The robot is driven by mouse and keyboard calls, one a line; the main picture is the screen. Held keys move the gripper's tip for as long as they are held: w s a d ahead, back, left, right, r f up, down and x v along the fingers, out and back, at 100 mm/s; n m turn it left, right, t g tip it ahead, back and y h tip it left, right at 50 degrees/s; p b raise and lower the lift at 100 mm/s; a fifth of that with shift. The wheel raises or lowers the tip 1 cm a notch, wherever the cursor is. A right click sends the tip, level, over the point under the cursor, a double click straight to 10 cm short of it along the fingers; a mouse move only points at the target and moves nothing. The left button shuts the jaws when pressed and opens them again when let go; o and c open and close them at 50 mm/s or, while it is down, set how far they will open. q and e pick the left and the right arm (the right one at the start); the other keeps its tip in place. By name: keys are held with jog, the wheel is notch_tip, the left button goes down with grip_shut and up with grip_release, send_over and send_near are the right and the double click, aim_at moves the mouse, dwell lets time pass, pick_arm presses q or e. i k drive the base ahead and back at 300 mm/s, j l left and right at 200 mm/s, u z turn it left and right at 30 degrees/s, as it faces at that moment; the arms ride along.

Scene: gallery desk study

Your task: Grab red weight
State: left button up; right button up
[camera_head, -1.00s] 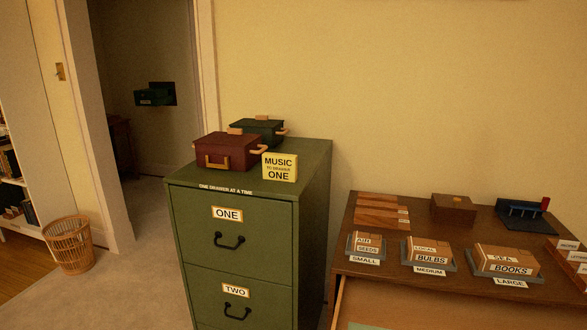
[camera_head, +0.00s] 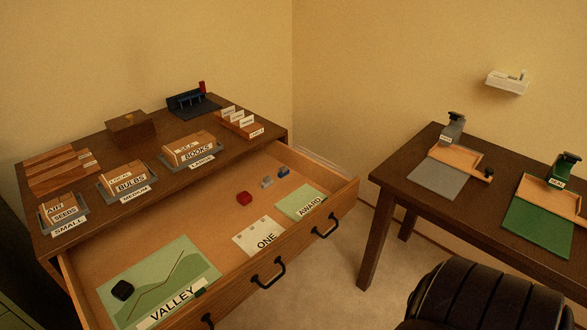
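A small red block (camera_head: 244,197), which looks like the red weight, lies in the open desk drawer (camera_head: 232,274), above the card marked ONE (camera_head: 259,238). A grey piece (camera_head: 267,182) and a blue piece (camera_head: 283,173) lie to its right in the drawer. A small red upright part (camera_head: 202,87) shows on the dark blue device (camera_head: 190,103) at the back of the desk. Neither of my grippers is in view.
The drawer also holds a green VALLEY sheet (camera_head: 160,285) with a black object (camera_head: 122,290) and a green AWARD card (camera_head: 303,203). A second table (camera_head: 405,180) stands at right, with a dark chair (camera_head: 470,300) in front. Carpet lies between the desks.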

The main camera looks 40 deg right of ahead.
aim_at(245, 198)
jog(key=z, duration=1)
jog(key=l, duration=0.45)
jog(key=l+u, duration=0.45)
jog(key=l, duration=0.2)
jog(key=k+l+u, duration=0.15)
jog(key=l+u, duration=0.25)
jog(key=l, duration=0.2)
